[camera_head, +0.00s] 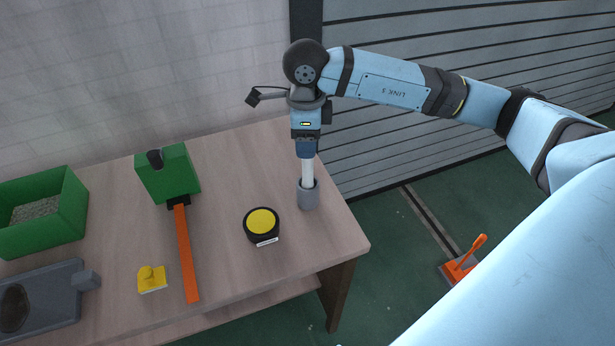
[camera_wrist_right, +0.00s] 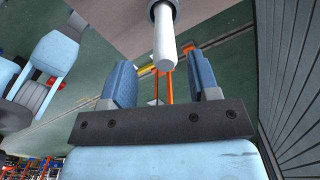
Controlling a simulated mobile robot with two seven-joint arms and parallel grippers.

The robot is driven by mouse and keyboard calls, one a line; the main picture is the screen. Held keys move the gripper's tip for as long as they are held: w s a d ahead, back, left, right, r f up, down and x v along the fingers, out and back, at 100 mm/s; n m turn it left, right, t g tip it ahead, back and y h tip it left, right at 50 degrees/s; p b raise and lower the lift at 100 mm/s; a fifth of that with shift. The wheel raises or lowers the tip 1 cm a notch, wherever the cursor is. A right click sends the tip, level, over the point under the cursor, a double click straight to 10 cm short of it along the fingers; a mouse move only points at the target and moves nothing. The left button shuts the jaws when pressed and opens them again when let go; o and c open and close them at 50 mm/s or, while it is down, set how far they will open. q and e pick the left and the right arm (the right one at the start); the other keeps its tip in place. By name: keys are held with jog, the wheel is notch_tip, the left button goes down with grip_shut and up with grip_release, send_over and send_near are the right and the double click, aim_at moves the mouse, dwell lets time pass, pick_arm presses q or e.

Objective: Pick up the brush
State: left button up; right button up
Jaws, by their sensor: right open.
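A white rod-like handle (camera_head: 307,172) stands upright in a grey cup (camera_head: 308,195) near the table's right end; it looks like the brush, whose head is hidden in the cup. In the right wrist view, the white handle (camera_wrist_right: 164,42) comes out of the grey cup (camera_wrist_right: 172,5). My right gripper (camera_head: 306,155) points down right above the cup, at the handle's top. In the wrist view its two blue fingers (camera_wrist_right: 160,66) are apart, with the handle's end showing between them. It is open. My left gripper is not in view.
On the table (camera_head: 235,170) are a black round tin with a yellow top (camera_head: 262,222), a green block with an orange strip (camera_head: 186,255), a small yellow object (camera_head: 151,278), a green bin (camera_head: 70,205) and a grey tray (camera_head: 65,305). A slatted wall (camera_head: 440,100) stands behind.

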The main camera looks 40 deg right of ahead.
send_over(308, 175)
jog(key=w, duration=0.1)
jog(key=f, duration=0.5)
jog(key=shift+d+f, duration=0.1)
jog(key=shift+d, duration=0.25)
jog(key=c, duration=1)
